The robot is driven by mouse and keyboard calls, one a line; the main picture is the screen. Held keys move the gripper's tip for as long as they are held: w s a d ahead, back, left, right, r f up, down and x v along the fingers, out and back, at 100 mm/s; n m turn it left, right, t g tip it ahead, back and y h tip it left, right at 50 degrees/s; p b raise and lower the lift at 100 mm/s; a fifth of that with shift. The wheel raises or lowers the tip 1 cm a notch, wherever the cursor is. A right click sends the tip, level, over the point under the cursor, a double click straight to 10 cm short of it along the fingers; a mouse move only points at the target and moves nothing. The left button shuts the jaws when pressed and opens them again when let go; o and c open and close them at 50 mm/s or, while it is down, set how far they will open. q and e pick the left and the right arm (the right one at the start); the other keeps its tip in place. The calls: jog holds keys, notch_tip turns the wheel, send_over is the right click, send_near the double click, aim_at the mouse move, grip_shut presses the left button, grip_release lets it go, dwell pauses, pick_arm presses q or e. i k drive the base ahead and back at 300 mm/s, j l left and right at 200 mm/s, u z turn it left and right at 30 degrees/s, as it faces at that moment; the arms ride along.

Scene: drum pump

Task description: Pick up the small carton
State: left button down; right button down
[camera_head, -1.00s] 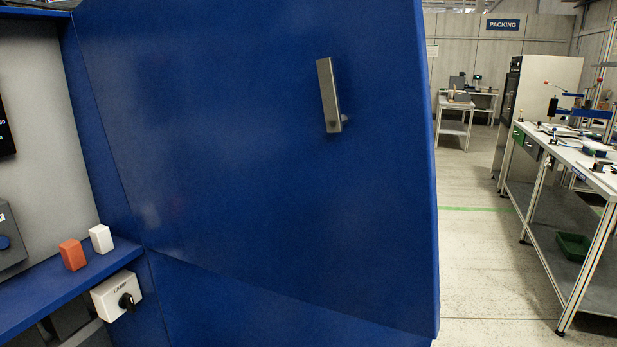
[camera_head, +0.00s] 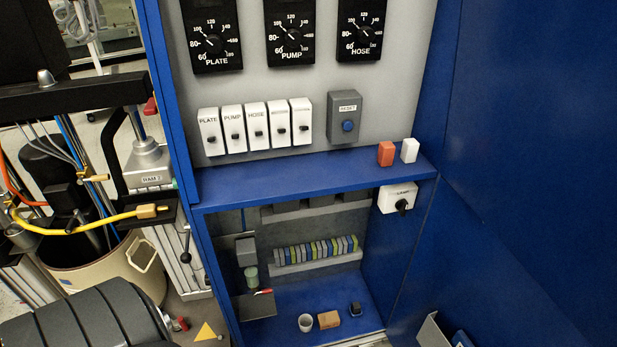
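The small carton (camera_head: 329,319) is a small brown box on the blue floor of the open lower compartment.
A blue shelf (camera_head: 310,176) juts out above the compartment, with an orange block (camera_head: 386,153) and a white block (camera_head: 409,150) on it. A LAMP switch box (camera_head: 397,198) is at right. A blue door panel (camera_head: 520,170) stands on the right. A drum (camera_head: 140,262) stands left.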

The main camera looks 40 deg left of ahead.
aim_at(326, 320)
jog(key=u, duration=1.05)
